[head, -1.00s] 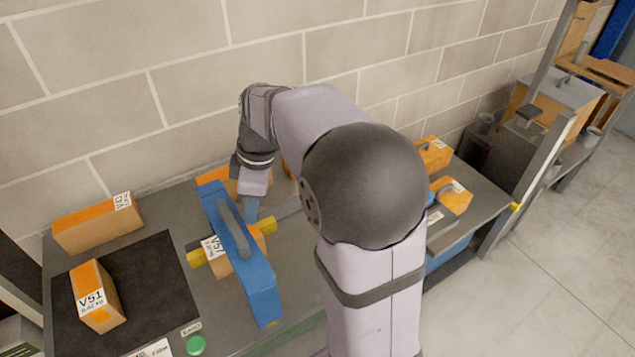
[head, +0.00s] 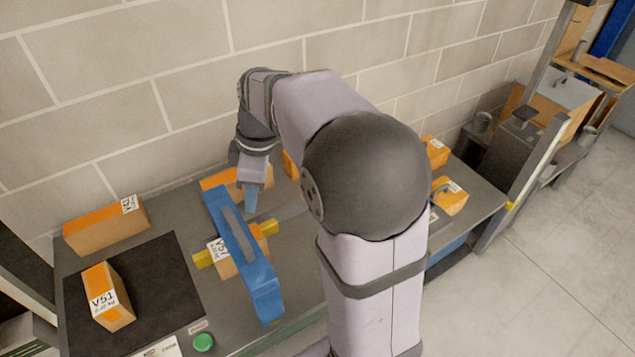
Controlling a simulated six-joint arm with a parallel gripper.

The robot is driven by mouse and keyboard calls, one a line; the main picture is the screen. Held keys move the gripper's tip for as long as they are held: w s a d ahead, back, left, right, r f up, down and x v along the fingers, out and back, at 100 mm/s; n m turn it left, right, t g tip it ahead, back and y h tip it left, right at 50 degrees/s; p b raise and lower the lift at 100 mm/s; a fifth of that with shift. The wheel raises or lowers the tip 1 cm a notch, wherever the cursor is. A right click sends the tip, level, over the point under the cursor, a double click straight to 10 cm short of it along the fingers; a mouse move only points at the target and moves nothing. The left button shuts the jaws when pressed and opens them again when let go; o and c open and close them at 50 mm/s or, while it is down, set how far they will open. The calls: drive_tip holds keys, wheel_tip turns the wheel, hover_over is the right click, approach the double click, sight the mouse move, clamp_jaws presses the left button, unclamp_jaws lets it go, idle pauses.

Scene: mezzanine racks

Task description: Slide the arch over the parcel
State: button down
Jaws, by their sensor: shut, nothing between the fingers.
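The blue arch (head: 265,292) with a grey handle (head: 236,232) on top stands on the grey table. An orange and tan parcel (head: 222,262) labelled V5-something sits beneath it, showing on both sides of the arch. Yellow pieces (head: 203,259) stick out on both sides of the parcel. My gripper (head: 251,203) points down just behind the arch's upper part, its fingers shut and empty. I cannot tell whether the fingertips touch the arch. My arm hides part of the table to the right.
A tan parcel V51 (head: 109,297) stands on a black mat (head: 165,290) at the left. Another parcel (head: 106,226) lies behind it, and one (head: 218,180) is by the wall. A green button (head: 203,342) is at the front. Small orange parcels (head: 450,197) are at the right.

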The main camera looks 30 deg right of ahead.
drive_tip(key=p+v, duration=0.1)
drive_tip(key=v, duration=0.1)
drive_tip(key=p+v, duration=0.1)
drive_tip(key=shift+w+a+r+p, duration=0.15)
drive_tip(key=shift+a+r+p, duration=0.15)
drive_tip(key=shift+r, duration=0.2)
wheel_tip(320, 180, down, 7)
drive_tip(key=s+d+m+h, duration=0.1)
drive_tip(key=s+d+m, duration=0.15)
drive_tip(key=m, duration=0.95)
drive_tip(key=s+a+f, duration=0.1)
drive_tip(key=s+f, duration=0.1)
drive_tip(key=s, duration=0.5)
drive_tip(key=s+a+f+g+h, duration=0.1)
drive_tip(key=s+a+f, duration=0.1)
drive_tip(key=s, duration=0.5)
drive_tip(key=shift+f, duration=0.45)
